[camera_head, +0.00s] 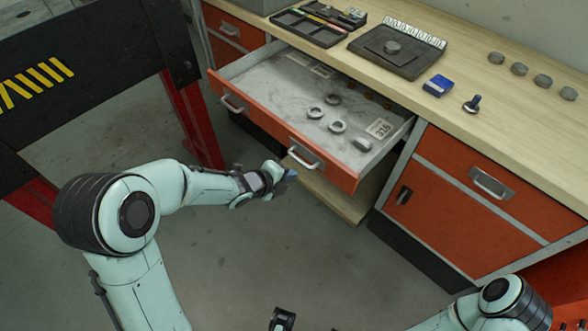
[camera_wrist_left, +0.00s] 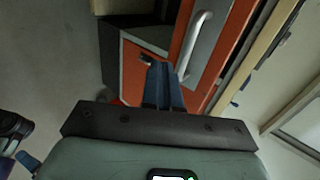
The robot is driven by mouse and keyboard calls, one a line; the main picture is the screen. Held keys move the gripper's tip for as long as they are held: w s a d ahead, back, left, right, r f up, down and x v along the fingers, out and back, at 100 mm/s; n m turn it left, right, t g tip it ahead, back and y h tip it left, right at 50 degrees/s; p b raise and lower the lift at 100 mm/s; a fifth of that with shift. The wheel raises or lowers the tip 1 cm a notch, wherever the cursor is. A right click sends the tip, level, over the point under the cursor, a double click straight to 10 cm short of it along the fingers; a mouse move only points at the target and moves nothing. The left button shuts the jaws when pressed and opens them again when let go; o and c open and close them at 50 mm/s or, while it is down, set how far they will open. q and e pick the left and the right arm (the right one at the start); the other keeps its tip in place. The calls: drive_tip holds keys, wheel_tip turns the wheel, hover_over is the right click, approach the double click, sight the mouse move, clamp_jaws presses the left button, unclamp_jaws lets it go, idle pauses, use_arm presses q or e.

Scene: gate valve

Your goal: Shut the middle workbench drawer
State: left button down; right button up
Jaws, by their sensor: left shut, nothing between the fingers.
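The middle workbench drawer (camera_head: 345,177) stands pulled out in the head view, with an orange front, two pale handles and a grey inside. Metal rings and small parts lie in it, with a "315" label. My left gripper (camera_head: 291,176) is in front of the drawer front, just below and left of its nearer handle (camera_head: 305,158). Its blue fingers (camera_wrist_left: 163,85) are shut and empty in the left wrist view. An orange front (camera_wrist_left: 188,45) with a pale handle (camera_wrist_left: 196,42) shows just beyond them. Contact cannot be told.
The wooden worktop (camera_head: 455,65) carries a black tray (camera_head: 305,28), a dark plate (camera_head: 395,50), a blue box (camera_head: 438,86), a bolt (camera_head: 472,103) and several metal discs. An orange cabinet (camera_head: 440,200) stands right of the drawer. A red-legged black frame (camera_head: 85,80) stands left.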

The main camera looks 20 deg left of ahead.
use_arm(q)
drive_tip(key=shift+w+d+r, duration=0.15)
drive_tip(key=shift+w+d, duration=0.1)
drive_tip(key=shift+w, duration=0.3)
drive_tip(key=shift+w+d+r, duration=0.15)
drive_tip(key=shift+w+d, duration=0.05)
drive_tip(key=shift+w, duration=0.35)
use_arm(e)
drive_tip(key=shift+w+r, duration=0.15)
drive_tip(key=shift+r, duration=0.25)
